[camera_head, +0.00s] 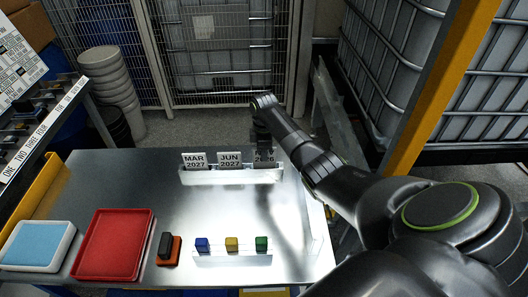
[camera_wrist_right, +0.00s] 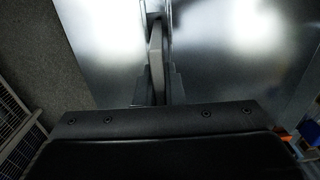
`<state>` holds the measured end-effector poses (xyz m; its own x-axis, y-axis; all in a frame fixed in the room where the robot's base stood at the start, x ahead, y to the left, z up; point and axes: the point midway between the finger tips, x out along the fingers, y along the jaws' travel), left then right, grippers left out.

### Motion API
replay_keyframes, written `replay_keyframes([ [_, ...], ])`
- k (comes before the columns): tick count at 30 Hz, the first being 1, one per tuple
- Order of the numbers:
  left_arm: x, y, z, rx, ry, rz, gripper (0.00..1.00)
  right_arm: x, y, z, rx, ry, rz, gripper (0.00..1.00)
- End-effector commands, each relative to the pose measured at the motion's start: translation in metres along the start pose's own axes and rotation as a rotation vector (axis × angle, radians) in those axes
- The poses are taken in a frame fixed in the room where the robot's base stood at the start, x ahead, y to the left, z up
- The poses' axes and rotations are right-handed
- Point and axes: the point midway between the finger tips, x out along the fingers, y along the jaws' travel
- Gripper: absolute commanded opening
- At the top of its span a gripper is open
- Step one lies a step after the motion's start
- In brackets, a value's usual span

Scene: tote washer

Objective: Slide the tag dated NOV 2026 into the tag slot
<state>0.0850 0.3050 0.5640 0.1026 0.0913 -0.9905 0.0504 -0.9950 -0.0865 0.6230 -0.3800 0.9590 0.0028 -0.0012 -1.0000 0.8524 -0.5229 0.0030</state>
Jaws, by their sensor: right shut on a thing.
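Three tags stand in a row at the back of the metal table in the head view: MAR 2027 (camera_head: 195,161), JUN 2027 (camera_head: 229,160) and a darker, shaded tag (camera_head: 264,161) on which 2026 shows. Its month is hidden behind my right gripper (camera_head: 264,146). A pale clear holder (camera_head: 230,176) runs beneath the tags. My right gripper is shut on the 2026 tag from above; whether the tag is raised from the holder I cannot tell. In the right wrist view the fingers (camera_wrist_right: 155,85) close around a narrow grey edge. I cannot make out the tag slot for certain. My left gripper is out of view.
A clear upright strip (camera_head: 308,215) lines the right edge. The table's middle is clear.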

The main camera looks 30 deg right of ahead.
Motion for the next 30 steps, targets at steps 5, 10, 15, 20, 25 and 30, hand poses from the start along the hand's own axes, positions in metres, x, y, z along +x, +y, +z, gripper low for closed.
replay_keyframes([
  [5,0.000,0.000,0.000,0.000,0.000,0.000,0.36,0.000,0.000,0.000,0.000,0.000,0.000,0.00],
  [10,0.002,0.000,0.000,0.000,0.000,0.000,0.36,0.003,0.000,0.000,0.000,0.000,0.000,0.00],
  [15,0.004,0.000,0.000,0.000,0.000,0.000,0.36,0.006,0.000,0.000,0.000,0.000,0.000,0.00],
  [20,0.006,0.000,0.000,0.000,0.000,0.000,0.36,0.009,0.000,0.000,0.000,0.000,0.000,0.00],
  [25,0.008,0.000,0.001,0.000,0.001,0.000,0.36,0.013,0.000,0.000,0.000,0.000,0.000,0.00],
  [30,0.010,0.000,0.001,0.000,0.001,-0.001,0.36,0.016,0.000,0.000,0.000,0.000,0.000,0.00],
])
